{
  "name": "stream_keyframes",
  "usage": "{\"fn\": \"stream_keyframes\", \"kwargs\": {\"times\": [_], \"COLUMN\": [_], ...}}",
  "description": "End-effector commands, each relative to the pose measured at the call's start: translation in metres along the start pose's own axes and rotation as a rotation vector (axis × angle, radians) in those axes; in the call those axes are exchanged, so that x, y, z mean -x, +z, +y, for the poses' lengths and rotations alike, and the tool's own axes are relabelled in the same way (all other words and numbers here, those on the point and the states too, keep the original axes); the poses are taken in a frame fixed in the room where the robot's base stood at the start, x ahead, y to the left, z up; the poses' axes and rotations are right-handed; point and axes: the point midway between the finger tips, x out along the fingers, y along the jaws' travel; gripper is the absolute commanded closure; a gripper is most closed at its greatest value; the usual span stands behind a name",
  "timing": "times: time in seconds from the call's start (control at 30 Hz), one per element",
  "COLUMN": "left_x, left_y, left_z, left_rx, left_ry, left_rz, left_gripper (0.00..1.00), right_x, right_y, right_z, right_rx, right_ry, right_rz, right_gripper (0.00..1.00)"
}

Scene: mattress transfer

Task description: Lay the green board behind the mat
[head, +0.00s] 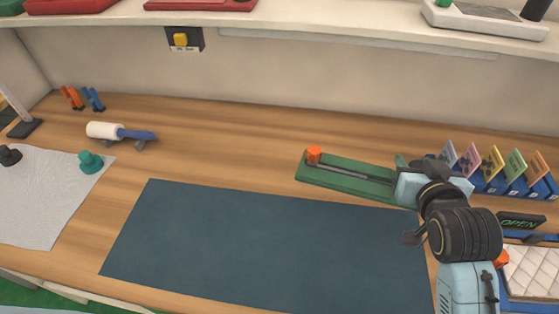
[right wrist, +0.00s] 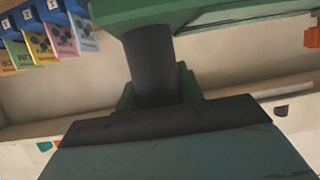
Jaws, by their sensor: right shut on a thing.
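My right gripper (head: 403,180) is shut on the board's right end and hides that end. Green also fills the top of the right wrist view (right wrist: 185,12). The board looks level and low over the wooden desk; I cannot tell whether it touches it. My left gripper is not in view.
Several coloured cards in blue holders (head: 495,170) stand right of my gripper, with an OPEN sign (head: 521,221) in front. A white roller (head: 105,130) and a grey cloth (head: 45,190) lie at left. Bare desk (head: 225,150) lies left of the board.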

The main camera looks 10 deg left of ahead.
Motion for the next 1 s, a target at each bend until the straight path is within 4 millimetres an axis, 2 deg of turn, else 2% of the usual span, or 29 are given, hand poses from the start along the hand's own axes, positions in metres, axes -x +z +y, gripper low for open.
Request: {"fn": "stream_keyframes", "kwargs": {"times": [0.2, 0.4, 0.6, 0.77, 0.87, 1.0], "left_x": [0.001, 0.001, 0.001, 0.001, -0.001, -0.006], "left_y": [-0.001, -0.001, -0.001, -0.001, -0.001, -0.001], "left_z": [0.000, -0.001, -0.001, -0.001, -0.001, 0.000], "left_rx": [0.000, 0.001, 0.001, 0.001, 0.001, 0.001], "left_ry": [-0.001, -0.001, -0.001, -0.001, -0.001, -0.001], "left_rz": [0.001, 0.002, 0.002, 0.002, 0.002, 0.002], "left_gripper": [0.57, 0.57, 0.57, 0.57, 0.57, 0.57], "right_x": [-0.059, -0.104, -0.124, -0.127, -0.131, -0.141], "right_y": [-0.013, -0.025, -0.032, -0.032, -0.021, 0.005], "right_z": [-0.025, -0.043, -0.050, -0.051, -0.051, -0.051], "right_rx": [0.031, 0.054, 0.063, 0.065, 0.065, 0.065], "right_ry": [-0.080, -0.135, -0.157, -0.160, -0.159, -0.160], "right_rz": [0.006, 0.005, 0.004, 0.003, 0.000, -0.001], "right_gripper": [1.00, 1.00, 1.00, 1.00, 1.00, 1.00]}}
